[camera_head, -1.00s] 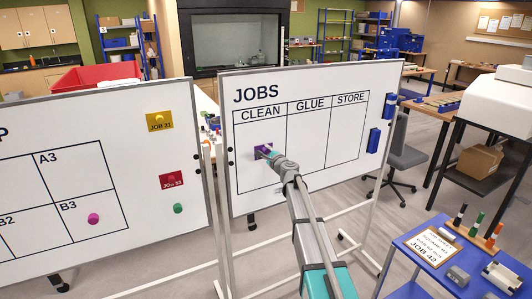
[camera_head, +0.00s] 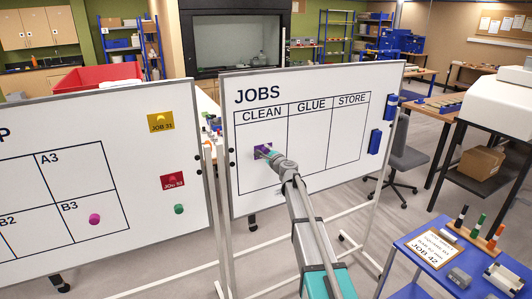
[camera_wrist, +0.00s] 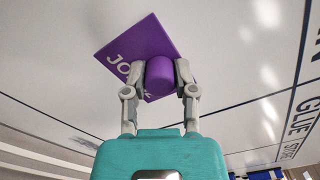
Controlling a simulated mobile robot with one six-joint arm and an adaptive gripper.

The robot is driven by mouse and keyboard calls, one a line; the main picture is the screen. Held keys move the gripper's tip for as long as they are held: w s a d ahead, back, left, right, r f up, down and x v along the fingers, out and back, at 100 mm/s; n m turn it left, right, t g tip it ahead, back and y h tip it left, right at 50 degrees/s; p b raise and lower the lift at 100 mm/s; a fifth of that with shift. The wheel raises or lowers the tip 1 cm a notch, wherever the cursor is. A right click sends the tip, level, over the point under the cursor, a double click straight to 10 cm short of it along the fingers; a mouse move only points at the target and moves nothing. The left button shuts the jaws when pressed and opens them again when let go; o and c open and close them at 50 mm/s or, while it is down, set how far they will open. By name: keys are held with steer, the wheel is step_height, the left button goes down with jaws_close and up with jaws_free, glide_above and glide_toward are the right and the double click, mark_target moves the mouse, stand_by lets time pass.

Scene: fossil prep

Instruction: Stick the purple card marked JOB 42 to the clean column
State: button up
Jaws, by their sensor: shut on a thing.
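The purple card (camera_head: 259,152) is at the JOBS board (camera_head: 345,140), inside the CLEAN column (camera_head: 262,130). It looks flat against the white surface, though I cannot tell if it fully touches. The wrist view shows the card (camera_wrist: 148,38) with part of its white "JO" lettering; the rest is hidden. A purple round knob (camera_wrist: 160,75) stands out from the card. My gripper (camera_wrist: 158,80) is shut on this knob, one finger on each side. In the head view my gripper (camera_head: 271,155) covers the right part of the card.
A second board at left holds a yellow JOB 31 card (camera_head: 160,121), a red card (camera_head: 172,181) and round magnets. Blue holders (camera_head: 374,141) sit on the JOBS board's right edge. A blue cart (camera_head: 420,270) with a clipboard stands at lower right.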

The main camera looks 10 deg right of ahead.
stand_by(0.4)
steer(key=o, duration=0.9)
steer(key=shift+v, duration=3.45)
